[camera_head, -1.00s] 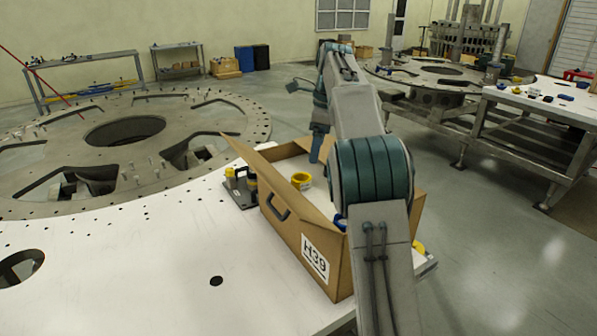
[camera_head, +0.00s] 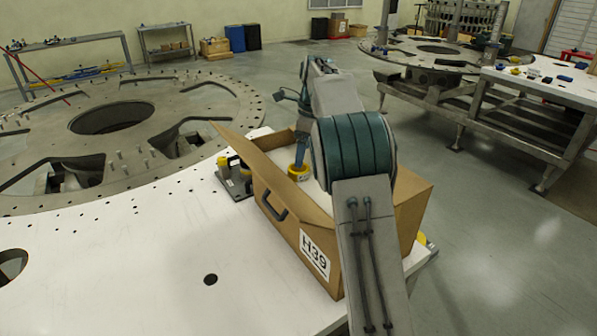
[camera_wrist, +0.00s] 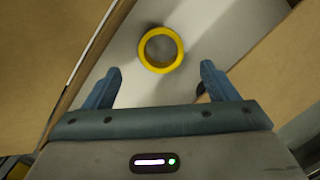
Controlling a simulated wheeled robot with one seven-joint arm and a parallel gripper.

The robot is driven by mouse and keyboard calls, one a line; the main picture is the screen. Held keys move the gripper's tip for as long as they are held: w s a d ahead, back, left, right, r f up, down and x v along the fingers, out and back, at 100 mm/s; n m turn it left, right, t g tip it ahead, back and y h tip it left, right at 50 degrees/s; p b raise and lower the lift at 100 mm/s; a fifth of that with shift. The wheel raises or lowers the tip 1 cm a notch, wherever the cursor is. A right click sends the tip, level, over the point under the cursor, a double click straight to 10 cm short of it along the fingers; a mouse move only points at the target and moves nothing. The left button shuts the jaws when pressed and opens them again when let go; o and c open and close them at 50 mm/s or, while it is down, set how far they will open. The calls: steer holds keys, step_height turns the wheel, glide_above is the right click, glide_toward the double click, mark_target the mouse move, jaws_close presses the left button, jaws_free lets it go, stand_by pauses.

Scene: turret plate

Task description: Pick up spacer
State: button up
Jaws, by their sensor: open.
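The spacer looks to be the yellow ring (camera_head: 298,175), lying on the white floor inside a cardboard box. In the wrist view the yellow ring (camera_wrist: 161,68) lies flat with its hole facing the camera, just ahead of and between the two fingertips. My gripper (camera_wrist: 161,76) is open, one blue finger on each side, with nothing between its pads. In the head view my gripper (camera_head: 301,152) points down into the box just above the ring, overlapping its far edge. I cannot tell the exact height gap.
The cardboard box (camera_head: 318,237), marked H39, stands on a white table (camera_head: 150,262) with its flaps open. Its walls rise close on both sides of my gripper. A dark and yellow device (camera_head: 236,185) stands left of the box. A large turret plate (camera_head: 215,97) lies behind.

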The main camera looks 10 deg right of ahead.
steer(key=shift+w+a+f+p, duration=0.15)
steer(key=shift+f+p, duration=0.15)
steer(key=shift+f, duration=0.6)
steer(key=shift+w+a+f+p, duration=0.1)
steer(key=shift+a+f+p, duration=0.15)
steer(key=shift+f, duration=0.65)
steer(key=shift+w+a+f+p, duration=0.1)
steer(key=shift+f+p, duration=0.2)
steer(key=shift+f, duration=0.6)
steer(key=c, duration=1.1)
